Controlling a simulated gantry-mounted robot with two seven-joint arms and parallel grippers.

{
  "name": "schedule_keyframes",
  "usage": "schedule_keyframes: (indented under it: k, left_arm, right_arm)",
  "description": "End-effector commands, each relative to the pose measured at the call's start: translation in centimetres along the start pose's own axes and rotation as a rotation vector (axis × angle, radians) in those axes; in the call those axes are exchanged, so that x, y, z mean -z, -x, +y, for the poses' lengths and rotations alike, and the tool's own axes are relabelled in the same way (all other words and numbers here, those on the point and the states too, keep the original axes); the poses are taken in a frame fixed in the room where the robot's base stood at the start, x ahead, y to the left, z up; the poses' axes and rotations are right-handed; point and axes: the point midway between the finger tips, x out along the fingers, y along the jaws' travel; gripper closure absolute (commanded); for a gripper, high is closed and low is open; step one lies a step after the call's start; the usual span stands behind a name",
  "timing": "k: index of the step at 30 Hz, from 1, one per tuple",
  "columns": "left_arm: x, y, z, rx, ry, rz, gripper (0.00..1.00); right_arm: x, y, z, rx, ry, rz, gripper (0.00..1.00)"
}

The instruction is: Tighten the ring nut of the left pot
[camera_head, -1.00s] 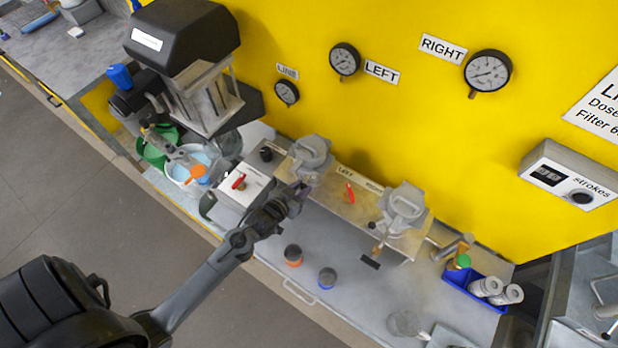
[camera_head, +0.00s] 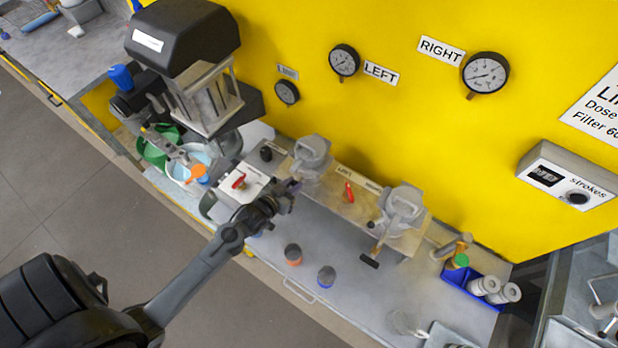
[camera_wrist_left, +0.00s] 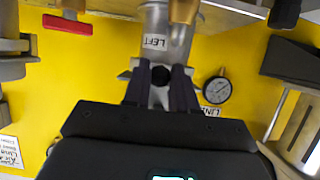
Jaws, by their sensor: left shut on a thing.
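The left pot (camera_head: 312,158) is a grey metal vessel on the steel bracket along the yellow wall. It also shows in the left wrist view (camera_wrist_left: 178,30), with an upside-down LEFT label. My left gripper (camera_head: 290,190) is at the pot's near side. In the left wrist view my fingers (camera_wrist_left: 160,80) are shut on the ring nut (camera_wrist_left: 160,97), a grey lugged part with a dark round middle at the pot's end. The fingers hide part of the nut. My right gripper is not in view.
The right pot (camera_head: 402,210) stands farther right on the bracket (camera_head: 335,195), with a red lever (camera_head: 349,192) between the pots. A white box with a red switch (camera_head: 239,181) is left of my gripper.

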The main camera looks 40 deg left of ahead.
Motion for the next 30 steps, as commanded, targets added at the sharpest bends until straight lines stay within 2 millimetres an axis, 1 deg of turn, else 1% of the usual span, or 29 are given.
schedule_keyframes:
  k: [1,4,14,23,30]
  left_arm:
    - [0.2,0.1,-0.6,0.005,-0.001,0.001,0.87]
    - [0.2,0.1,-1.1,0.005,-0.001,0.002,0.87]
    - [0.2,0.1,-1.2,0.005,-0.001,0.005,0.87]
    - [0.3,-0.1,-2.9,0.005,-0.001,0.004,0.87]
    - [0.3,-0.1,-3.0,0.005,-0.001,0.004,0.87]
  right_arm:
    - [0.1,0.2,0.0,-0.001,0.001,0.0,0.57]
    - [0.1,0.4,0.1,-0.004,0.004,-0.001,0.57]
    - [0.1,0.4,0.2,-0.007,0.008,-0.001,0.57]
    - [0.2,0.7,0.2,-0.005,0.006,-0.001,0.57]
    - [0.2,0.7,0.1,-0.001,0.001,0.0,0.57]
